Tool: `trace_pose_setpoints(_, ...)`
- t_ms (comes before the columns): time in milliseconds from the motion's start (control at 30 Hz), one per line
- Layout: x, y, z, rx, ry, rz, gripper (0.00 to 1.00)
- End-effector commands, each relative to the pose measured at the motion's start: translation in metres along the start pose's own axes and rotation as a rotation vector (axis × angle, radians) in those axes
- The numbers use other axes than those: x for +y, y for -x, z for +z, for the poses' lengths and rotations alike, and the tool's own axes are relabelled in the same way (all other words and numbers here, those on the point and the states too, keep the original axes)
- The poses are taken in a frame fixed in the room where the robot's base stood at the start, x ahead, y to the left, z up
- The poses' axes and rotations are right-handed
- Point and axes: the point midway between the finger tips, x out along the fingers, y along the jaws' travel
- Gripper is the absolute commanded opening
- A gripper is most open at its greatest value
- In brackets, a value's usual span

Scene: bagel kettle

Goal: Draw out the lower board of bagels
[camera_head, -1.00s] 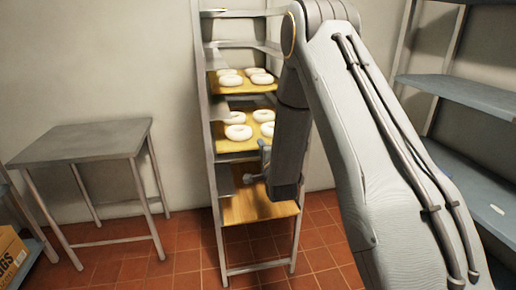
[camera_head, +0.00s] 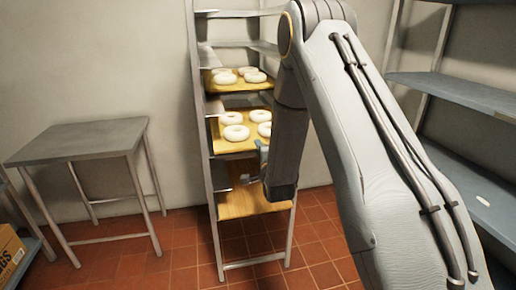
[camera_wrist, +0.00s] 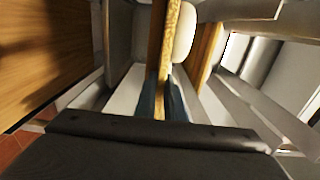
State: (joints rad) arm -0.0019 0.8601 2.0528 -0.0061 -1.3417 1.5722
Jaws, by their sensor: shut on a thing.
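The lower board of bagels (camera_head: 226,148) is a yellow-brown board in the rack with several pale bagels on it. My gripper (camera_head: 262,157) is at its front edge, on the right, partly hidden behind my own wrist. In the wrist view the blue fingers (camera_wrist: 162,98) are shut on the board's edge (camera_wrist: 167,50), one on each side. A pale bagel (camera_wrist: 184,32) shows on the board close to the fingers. The upper board (camera_head: 240,88) with several bagels rests on its shelf above.
The metal rack (camera_head: 212,190) stands against the wall. A bare wooden board (camera_head: 245,204) lies below the lower bagel board. A grey table (camera_head: 85,140) with a clear top stands left. Blue-grey shelves (camera_head: 455,90) stand right. Red tiled floor (camera_head: 180,260) is open in front.

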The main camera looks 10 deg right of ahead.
Motion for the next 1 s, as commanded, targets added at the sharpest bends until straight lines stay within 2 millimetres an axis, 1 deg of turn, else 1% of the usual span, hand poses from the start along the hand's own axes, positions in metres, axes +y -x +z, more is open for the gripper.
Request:
trace_pose_setpoints(33,0.001,0.0,0.003,-0.005,0.0,0.002,0.14)
trace_pose_setpoints(133,0.001,0.0,0.005,-0.008,0.0,0.002,0.31)
trace_pose_setpoints(167,0.001,0.0,0.006,-0.008,0.0,0.001,0.34)
trace_pose_setpoints(467,0.0,0.001,0.003,-0.005,0.0,0.0,0.34)
trace_pose_setpoints(1000,0.0,0.038,0.002,-0.003,0.0,0.001,0.34)
